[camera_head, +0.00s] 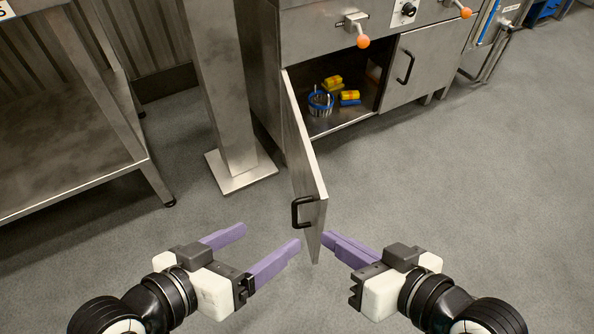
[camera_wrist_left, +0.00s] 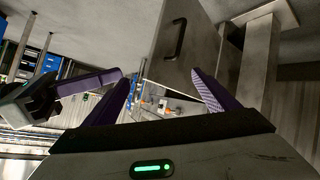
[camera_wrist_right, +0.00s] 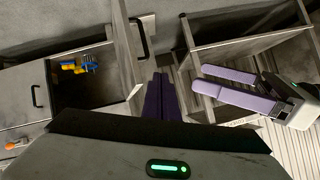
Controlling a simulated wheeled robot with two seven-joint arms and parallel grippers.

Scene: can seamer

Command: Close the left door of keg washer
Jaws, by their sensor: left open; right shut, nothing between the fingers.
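The left door (camera_head: 304,165) of the keg washer (camera_head: 345,40) stands wide open, swung out toward me. Its black handle (camera_head: 303,212) is on the outer face, which faces left. My left gripper (camera_head: 271,236) is open and empty, just left of the door's free end, with a fingertip below and left of the handle. The left wrist view shows the door (camera_wrist_left: 205,50) and handle (camera_wrist_left: 178,38) ahead. My right gripper (camera_head: 327,237) is shut and empty beside the door's free end, on its right. The right wrist view shows the door (camera_wrist_right: 125,50) and handle (camera_wrist_right: 142,38) ahead.
The open compartment holds a blue-rimmed basket (camera_head: 320,103) and yellow-blue items (camera_head: 349,97). The right door (camera_head: 412,65) is closed. A steel column (camera_head: 222,90) on a base plate and a steel table (camera_head: 60,130) stand left. The floor right of the door is clear.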

